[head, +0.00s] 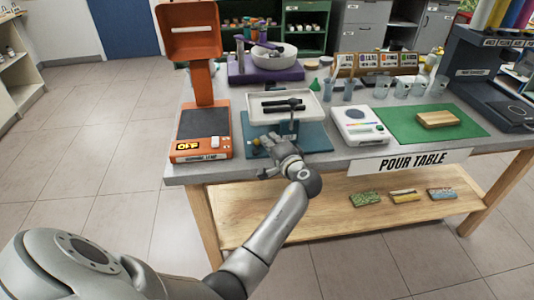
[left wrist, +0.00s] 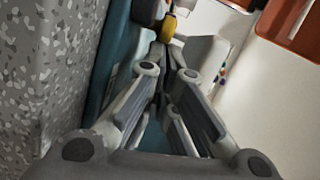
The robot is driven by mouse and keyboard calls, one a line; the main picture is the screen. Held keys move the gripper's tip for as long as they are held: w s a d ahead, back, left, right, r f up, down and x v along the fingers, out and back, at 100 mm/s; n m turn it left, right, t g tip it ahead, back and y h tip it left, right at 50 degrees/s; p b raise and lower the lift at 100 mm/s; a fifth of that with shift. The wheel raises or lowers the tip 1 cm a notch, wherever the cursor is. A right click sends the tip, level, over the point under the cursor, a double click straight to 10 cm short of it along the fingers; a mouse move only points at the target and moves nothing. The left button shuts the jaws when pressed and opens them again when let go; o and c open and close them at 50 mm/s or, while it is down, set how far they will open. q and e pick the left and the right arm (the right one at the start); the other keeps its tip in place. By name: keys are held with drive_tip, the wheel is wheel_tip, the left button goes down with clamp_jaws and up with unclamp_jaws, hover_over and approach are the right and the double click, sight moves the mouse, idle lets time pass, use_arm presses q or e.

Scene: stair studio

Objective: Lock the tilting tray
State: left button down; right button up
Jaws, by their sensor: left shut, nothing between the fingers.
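The tilting tray (head: 312,108) is a shallow white tray with dark bars in it, standing on a teal base (head: 316,140) at the table's front edge. A small yellow knob (head: 256,142) shows at the base's front left; a yellow part (left wrist: 168,27) also shows in the left wrist view. My left gripper (head: 268,149) is in front of the base, close to the knob. In the left wrist view its fingers (left wrist: 163,48) are together and empty, with their tips just at the yellow part. I cannot tell whether they touch it. My right gripper is not in view.
An orange warming lamp (head: 204,84) stands left of the tray. A white scale (head: 360,126) and a green mat (head: 440,118) with a wooden block are on the right. A purple stand (head: 262,70) with a white bowl is behind. The table edge is under my wrist.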

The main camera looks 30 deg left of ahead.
use_arm(q)
drive_tip(key=v, duration=0.7)
drive_tip(key=shift+s+d, duration=0.15)
drive_tip(key=shift+d, duration=0.05)
idle(0.3)
